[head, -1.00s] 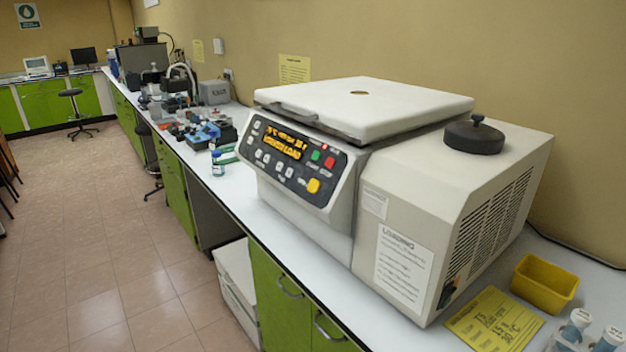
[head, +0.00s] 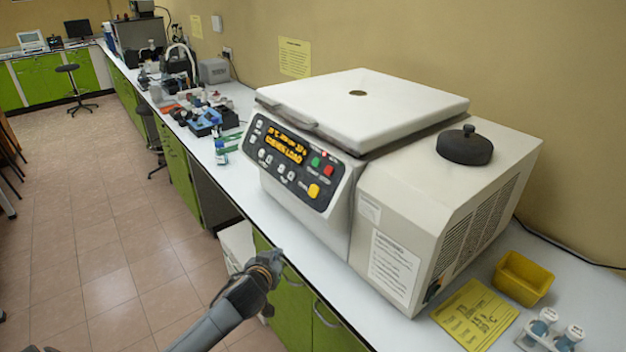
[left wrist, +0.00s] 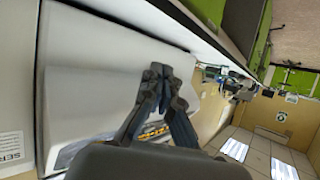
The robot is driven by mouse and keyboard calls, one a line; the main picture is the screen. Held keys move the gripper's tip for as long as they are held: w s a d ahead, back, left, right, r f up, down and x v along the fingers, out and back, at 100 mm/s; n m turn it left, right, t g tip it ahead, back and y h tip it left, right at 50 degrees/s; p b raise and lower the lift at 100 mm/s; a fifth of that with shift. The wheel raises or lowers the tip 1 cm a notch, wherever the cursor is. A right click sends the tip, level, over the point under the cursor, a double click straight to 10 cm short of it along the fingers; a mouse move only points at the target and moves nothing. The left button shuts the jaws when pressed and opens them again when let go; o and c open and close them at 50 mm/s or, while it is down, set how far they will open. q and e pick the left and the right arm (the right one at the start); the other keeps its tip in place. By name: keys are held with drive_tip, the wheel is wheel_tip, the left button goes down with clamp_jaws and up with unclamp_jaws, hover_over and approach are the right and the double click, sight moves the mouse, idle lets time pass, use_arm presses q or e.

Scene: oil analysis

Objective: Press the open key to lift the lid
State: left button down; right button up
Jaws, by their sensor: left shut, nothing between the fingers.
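The centrifuge (head: 335,225) stands on the white bench. Its flat white lid (head: 410,105) lies down over the top. The dark front panel (head: 264,160) has a lit orange display (head: 285,146) and several keys, including a larger yellow key (head: 313,191) at its lower right, likely the open key. My left gripper (head: 274,260) is in front of the bench, below and left of that key and apart from it. In the left wrist view the gripper (left wrist: 158,76) is shut and empty, with the display (left wrist: 155,130) partly hidden behind its fingers. My right gripper is out of view.
A black knobbed cap (head: 466,146) sits on the centrifuge's right part. A yellow bin (head: 523,278), a yellow card (head: 475,314) and capped tubes (head: 543,321) lie to the right. Small bottles and blue equipment (head: 205,122) stand farther left.

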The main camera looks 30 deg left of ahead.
sight(314, 191)
use_arm(q)
wheel_tip(314, 191, up, 22)
drive_tip(key=d+n+t+y+p, duration=0.1)
drive_tip(key=t+p, duration=0.1)
drive_tip(key=t, duration=0.1)
drive_tip(key=shift+d+r+n+p, duration=0.15)
drive_tip(key=shift+n+p, duration=0.25)
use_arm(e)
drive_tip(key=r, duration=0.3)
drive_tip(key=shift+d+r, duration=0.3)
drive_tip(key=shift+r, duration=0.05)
use_arm(q)
drive_tip(key=shift+w, duration=0.2)
drive_tip(key=w+d+f+b, duration=0.3)
drive_tip(key=w+f+b, duration=0.1)
drive_tip(key=w+f, duration=0.1)
drive_tip(key=shift+w+b, duration=0.3)
drive_tip(key=shift+w, duration=0.6)
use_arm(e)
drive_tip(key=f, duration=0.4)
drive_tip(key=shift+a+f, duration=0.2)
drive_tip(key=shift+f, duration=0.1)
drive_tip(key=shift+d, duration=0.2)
use_arm(q)
drive_tip(key=shift+w+d+f, duration=0.1)
drive_tip(key=shift+w+f, duration=0.05)
drive_tip(key=shift+w, duration=0.15)
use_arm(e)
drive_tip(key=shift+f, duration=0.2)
